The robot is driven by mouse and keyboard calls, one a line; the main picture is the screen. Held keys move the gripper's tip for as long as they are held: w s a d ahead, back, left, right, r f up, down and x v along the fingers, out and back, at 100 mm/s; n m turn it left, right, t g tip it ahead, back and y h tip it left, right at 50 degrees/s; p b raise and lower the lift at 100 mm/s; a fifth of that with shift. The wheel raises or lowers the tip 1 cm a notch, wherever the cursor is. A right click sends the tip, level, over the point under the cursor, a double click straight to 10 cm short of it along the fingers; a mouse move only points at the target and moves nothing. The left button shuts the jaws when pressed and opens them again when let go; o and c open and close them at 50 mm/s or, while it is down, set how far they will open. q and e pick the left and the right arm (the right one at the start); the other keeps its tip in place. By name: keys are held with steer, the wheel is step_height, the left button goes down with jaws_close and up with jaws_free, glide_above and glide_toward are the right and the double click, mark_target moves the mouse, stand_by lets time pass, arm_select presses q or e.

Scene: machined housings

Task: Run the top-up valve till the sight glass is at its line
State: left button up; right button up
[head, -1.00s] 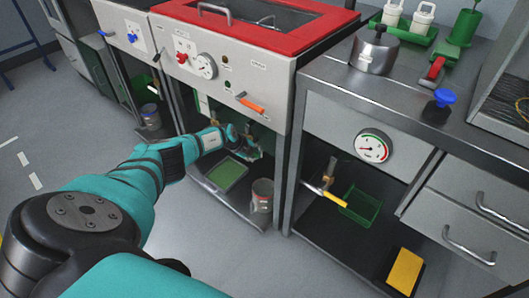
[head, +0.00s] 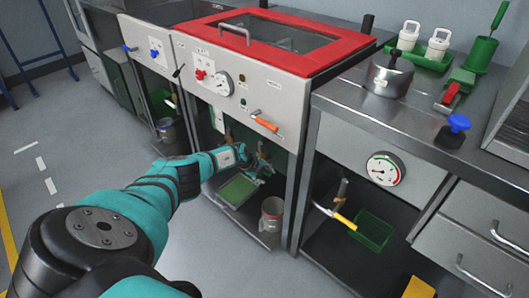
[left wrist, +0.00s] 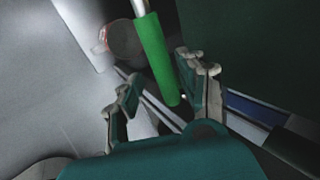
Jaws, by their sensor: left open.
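My left gripper (head: 258,163) is inside the open bay under the red-lidded machine (head: 235,75). In the left wrist view the gripper (left wrist: 163,75) is open, with a green lever handle (left wrist: 156,58) on a pale metal stem between its two fingers. The handle seems not to be clamped. In the head view my gripper and arm hide most of this handle. I cannot tell from any label whether it is the top-up valve. I cannot make out a sight glass or its line. My right gripper is not in view.
A green-topped tray (head: 238,190) and a grey can (head: 271,213) sit on the bay floor below my gripper. The machine's front has an orange-handled lever (head: 264,124) and a gauge (head: 225,85). A yellow-handled valve (head: 340,219) is in the bay to the right.

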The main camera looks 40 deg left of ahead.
arm_select(q)
steer(key=shift+w+d+r, duration=0.1)
steer(key=shift+r, duration=0.4)
steer(key=v, duration=1.1)
steer(key=shift+s, duration=0.35)
steer(key=shift+f, duration=0.1)
